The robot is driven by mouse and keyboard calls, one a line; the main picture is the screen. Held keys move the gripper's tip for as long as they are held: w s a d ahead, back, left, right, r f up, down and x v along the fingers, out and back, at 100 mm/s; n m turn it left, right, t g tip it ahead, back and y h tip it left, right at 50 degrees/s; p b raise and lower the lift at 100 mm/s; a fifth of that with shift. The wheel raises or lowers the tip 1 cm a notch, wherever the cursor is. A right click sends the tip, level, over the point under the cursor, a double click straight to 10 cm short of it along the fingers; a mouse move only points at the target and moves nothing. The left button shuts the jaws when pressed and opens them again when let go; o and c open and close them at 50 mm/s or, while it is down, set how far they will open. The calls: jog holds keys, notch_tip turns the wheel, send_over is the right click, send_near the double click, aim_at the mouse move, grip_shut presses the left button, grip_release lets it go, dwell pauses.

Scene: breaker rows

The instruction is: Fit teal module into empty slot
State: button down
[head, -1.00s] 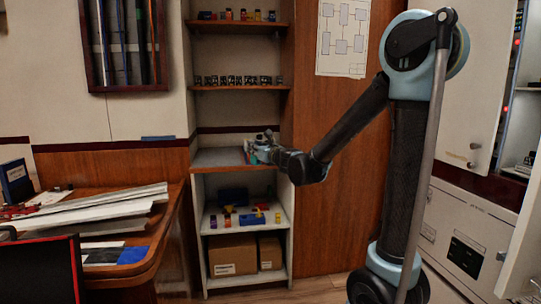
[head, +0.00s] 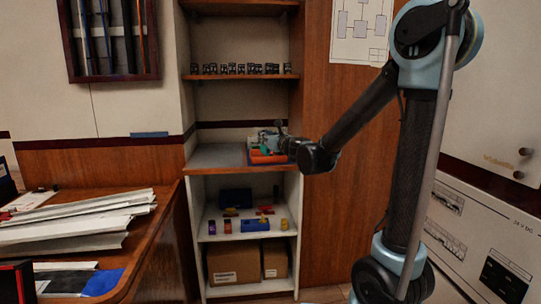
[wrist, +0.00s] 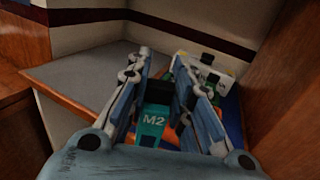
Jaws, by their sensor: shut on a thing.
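My gripper (wrist: 168,95) is shut on the teal module (wrist: 152,122), which bears the label M2 and sits between the two fingers. In the head view my gripper (head: 276,142) is over the right part of the grey shelf board (head: 215,158), at an orange piece (head: 268,158). In the wrist view, orange also shows beside and below the module. The fingers hide much of the module's sides, and I cannot tell whether it touches what is under it. No empty slot can be made out.
A white piece with green and black parts (wrist: 205,68) and a blue surface (wrist: 232,115) lie right of the fingers. A wooden panel (wrist: 290,110) closes the right side. The shelf board's left part is bare. Small coloured pieces and a blue box (head: 235,197) stand below.

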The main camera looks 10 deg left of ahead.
jog(key=w+d, duration=0.5)
jog(key=w, duration=0.4)
jog(key=w+d, duration=0.5)
jog(key=w, duration=0.3)
jog(key=shift+w+a+f, duration=0.1)
jog(key=shift+f, duration=1.55)
jog(key=shift+w+a+f, duration=0.1)
jog(key=shift+f, duration=1.5)
jog(key=shift+d+f, duration=0.1)
jog(key=shift+f, duration=0.15)
jog(key=shift+f, duration=0.1)
jog(key=c, duration=1.4)
grip_release()
